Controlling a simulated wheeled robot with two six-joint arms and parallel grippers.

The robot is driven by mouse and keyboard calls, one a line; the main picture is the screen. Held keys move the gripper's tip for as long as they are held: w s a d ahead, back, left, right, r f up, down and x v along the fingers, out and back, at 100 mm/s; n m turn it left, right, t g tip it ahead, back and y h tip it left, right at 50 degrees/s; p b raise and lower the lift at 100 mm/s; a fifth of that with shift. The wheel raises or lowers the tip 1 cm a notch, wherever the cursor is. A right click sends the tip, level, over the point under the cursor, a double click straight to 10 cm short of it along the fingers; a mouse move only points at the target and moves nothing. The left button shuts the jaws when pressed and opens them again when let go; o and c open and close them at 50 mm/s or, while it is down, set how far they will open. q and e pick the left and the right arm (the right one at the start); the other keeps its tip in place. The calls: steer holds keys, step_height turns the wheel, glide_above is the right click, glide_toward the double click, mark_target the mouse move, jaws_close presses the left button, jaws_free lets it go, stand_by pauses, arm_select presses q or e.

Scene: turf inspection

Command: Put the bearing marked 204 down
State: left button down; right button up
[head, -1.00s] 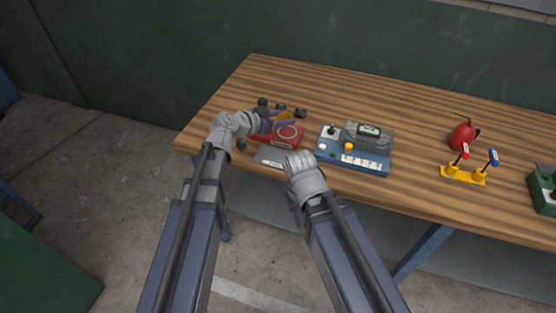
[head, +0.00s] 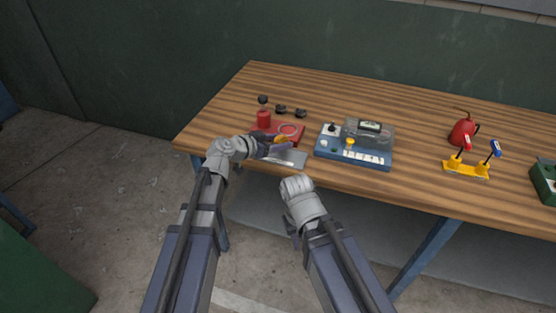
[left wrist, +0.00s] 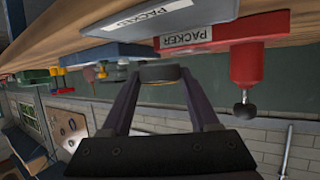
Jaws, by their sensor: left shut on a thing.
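My left gripper (head: 275,147) is at the front left of the bench, by a grey plate (head: 293,159). It is shut on a round ring-like bearing (left wrist: 160,72), held between the fingertips in the left wrist view. The bearing's orange-tan edge (head: 281,139) shows in the head view; I cannot read its marking. The red packer (head: 290,130) stands just behind it; its label reads PACKER (left wrist: 187,38) in the left wrist view. My right gripper (head: 297,187) hangs in front of the bench edge, its jaws hidden.
A blue device (head: 352,157) with a clear cover stands right of the plate. Several small black parts (head: 281,109) lie behind the packer. A red oil can (head: 463,131) and a yellow stand (head: 466,170) are farther right. The wooden bench (head: 350,95) is clear behind.

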mark_target(278, 157)
arm_select(q)
steer(key=shift+f+b, duration=1.8)
steer(key=shift+f, duration=0.35)
steer(key=shift+f, duration=0.2)
steer(key=shift+c, duration=0.7)
jaws_free()
steer(key=shift+r, duration=0.1)
